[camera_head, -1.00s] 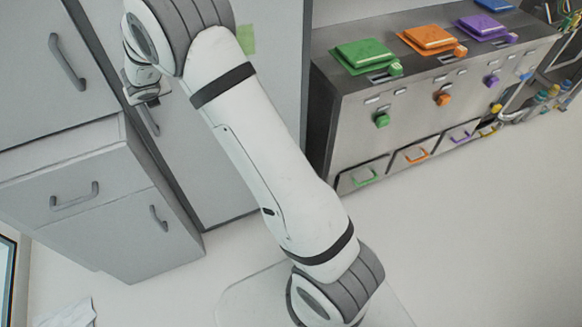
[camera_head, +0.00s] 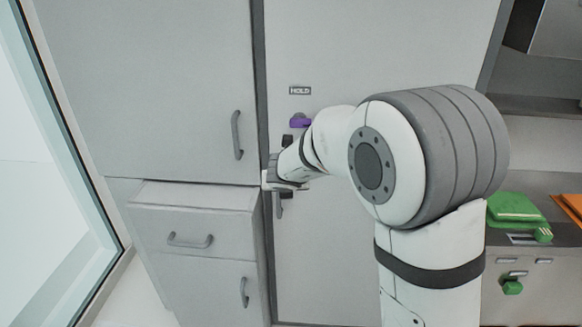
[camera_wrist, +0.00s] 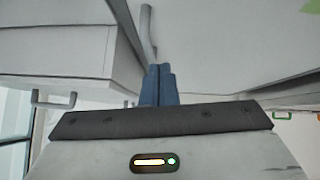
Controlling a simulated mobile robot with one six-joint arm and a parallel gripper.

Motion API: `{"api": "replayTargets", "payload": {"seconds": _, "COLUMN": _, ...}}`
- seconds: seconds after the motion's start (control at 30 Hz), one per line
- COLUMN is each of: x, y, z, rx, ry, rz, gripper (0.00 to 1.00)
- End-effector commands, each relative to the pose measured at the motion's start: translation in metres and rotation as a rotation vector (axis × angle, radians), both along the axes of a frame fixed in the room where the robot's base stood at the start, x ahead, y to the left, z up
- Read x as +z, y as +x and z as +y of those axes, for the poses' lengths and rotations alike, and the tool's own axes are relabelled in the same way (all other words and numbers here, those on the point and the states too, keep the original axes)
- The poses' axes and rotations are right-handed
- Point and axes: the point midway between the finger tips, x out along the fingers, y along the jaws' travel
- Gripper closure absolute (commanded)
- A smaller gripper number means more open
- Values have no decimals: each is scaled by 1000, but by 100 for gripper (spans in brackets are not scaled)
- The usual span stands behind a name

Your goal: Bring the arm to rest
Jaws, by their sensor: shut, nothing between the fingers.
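My arm, white with grey joint rings, rises at the right of the head view and bends left at a large elbow joint. My gripper (camera_head: 272,183) is small in that view, in front of the grey cabinet front and close to a door handle (camera_head: 279,206). I cannot tell whether it touches it. In the wrist view, the blue fingers of my gripper (camera_wrist: 158,70) are together with nothing between them. A door handle (camera_wrist: 147,30) shows just beyond the fingertips.
A drawer unit (camera_head: 193,222) stands at lower left beside a window. A purple knob (camera_head: 300,121) sits below a HOLD label (camera_head: 300,90) on the tall door. A bench with a green lid (camera_head: 514,207) and an orange lid (camera_head: 572,204) stands at the right.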

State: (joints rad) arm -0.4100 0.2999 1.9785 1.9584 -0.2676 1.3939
Motion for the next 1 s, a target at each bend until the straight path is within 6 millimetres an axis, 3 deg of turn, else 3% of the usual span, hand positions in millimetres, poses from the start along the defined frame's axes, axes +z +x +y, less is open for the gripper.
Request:
{"api": "replayTargets", "payload": {"seconds": 0.13, "x": 34, "y": -6, "z": -9, "rx": 213, "ry": -121, "rz": -93, "gripper": 100}}
{"api": "replayTargets", "payload": {"seconds": 0.23, "x": 64, "y": -23, "z": -16, "rx": 475, "ry": -290, "rz": -191, "gripper": 100}}
{"api": "replayTargets", "payload": {"seconds": 0.3, "x": 82, "y": -41, "z": -22, "rx": 678, "ry": -433, "rz": -256, "gripper": 100}}
{"api": "replayTargets", "payload": {"seconds": 0.43, "x": 98, "y": -87, "z": -34, "rx": 1048, "ry": -716, "rz": -343, "gripper": 100}}
{"api": "replayTargets", "payload": {"seconds": 0.57, "x": 97, "y": -143, "z": -55, "rx": 1418, "ry": -1003, "rz": -378, "gripper": 100}}
{"api": "replayTargets", "payload": {"seconds": 0.8, "x": 67, "y": -253, "z": -122, "rx": 2101, "ry": -1443, "rz": -271, "gripper": 100}}
{"api": "replayTargets", "payload": {"seconds": 1.0, "x": 48, "y": -314, "z": -175, "rx": 2503, "ry": -1580, "rz": -101, "gripper": 100}}
